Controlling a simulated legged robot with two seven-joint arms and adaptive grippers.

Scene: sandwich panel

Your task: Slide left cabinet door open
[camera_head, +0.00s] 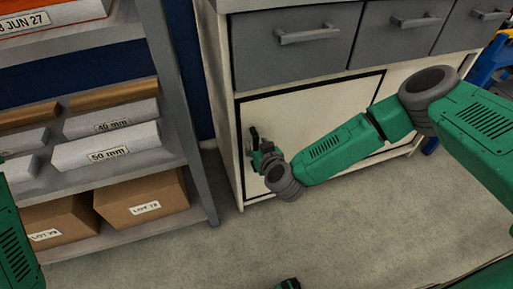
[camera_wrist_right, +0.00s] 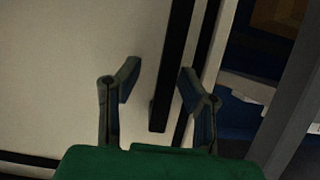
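The left cabinet door (camera_head: 300,115) is a white panel in a dark frame below the grey drawers. It looks closed in the head view. My right gripper (camera_head: 256,139) is at the door's left edge. In the right wrist view, my right gripper (camera_wrist_right: 159,75) has its fingers apart, one on each side of a black upright bar (camera_wrist_right: 173,75) that looks like the door's handle. A gap shows between the left finger and the bar; whether the right finger touches it I cannot tell.
A grey shelf unit (camera_head: 185,120) with white packs and cardboard boxes (camera_head: 142,198) stands close left of the cabinet. Grey drawers with bar handles (camera_head: 309,35) sit above the door. The grey floor (camera_head: 230,255) in front is mostly clear.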

